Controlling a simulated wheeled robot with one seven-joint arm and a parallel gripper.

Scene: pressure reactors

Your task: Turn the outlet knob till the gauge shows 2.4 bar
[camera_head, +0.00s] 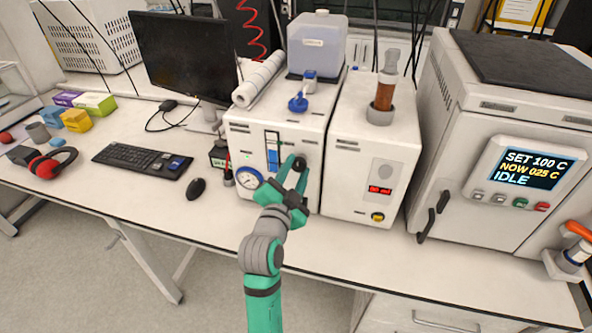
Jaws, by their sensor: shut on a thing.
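The outlet knob (300,163) is a small dark round knob on the front of a white box unit (250,129). My gripper (295,164) has its green fingers around the knob and is shut on it. The fingers cover part of the knob. A round gauge (249,178) with a blue rim and white face sits low on the left of the same front. Its needle and figures are too small to read. A blue vertical tube (272,152) stands between the gauge and the knob.
A mouse (195,188), keyboard (142,160) and headphones (53,162) lie on the left. The bench front below the gripper is clear.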

